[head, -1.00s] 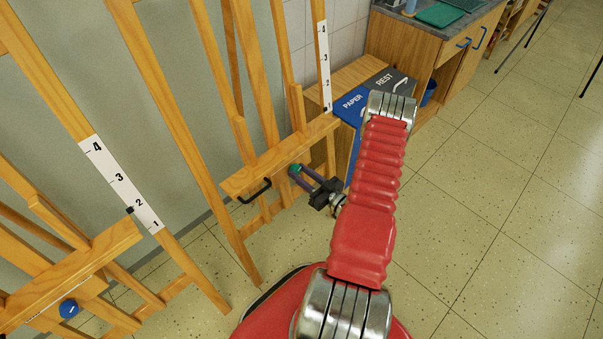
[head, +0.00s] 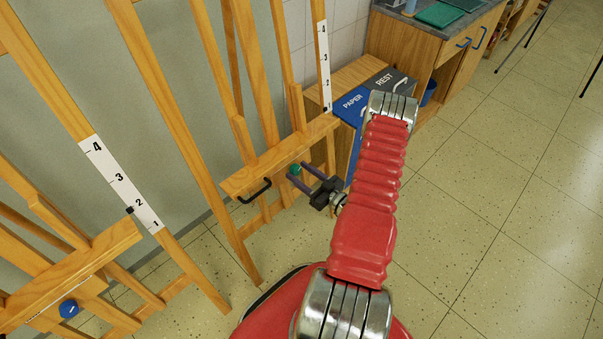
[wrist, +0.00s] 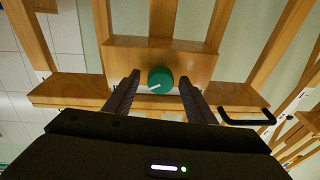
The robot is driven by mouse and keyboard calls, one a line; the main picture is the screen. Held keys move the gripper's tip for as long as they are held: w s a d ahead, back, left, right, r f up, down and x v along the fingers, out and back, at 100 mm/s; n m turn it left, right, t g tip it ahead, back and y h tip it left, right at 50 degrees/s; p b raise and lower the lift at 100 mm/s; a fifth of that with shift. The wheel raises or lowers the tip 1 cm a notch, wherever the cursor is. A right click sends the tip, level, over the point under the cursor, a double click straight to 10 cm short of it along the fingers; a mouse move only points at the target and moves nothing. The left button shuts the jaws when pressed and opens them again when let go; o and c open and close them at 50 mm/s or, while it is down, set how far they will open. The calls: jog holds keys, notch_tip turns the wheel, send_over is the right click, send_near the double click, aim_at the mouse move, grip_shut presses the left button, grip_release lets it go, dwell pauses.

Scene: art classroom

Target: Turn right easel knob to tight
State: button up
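The right easel's knob is green and round and sits on the wooden crossbar (head: 262,170) of the right easel. In the wrist view the green knob (wrist: 161,76) shows a white pointer mark toward its lower left. My gripper (wrist: 159,82) is open, with one dark finger on each side of the knob and a gap to each. In the head view my gripper (head: 298,173) reaches in from the right, its fingertips close to the green knob (head: 295,169). I cannot tell whether the tips are level with the knob in depth. Any scale below the knob is mostly hidden.
A black handle (head: 255,192) juts from the crossbar left of the knob; it also shows in the wrist view (wrist: 250,119). A left easel with a blue knob (head: 69,308) stands nearer. Blue PAPER (head: 352,104) and grey REST bins stand behind.

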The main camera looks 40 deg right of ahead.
jog(key=shift+s, duration=0.15)
jog(key=s+d, duration=0.1)
jog(key=s, duration=1.2)
jog(key=shift+s, duration=0.25)
jog(key=shift+f, duration=0.1)
dwell(0.5)
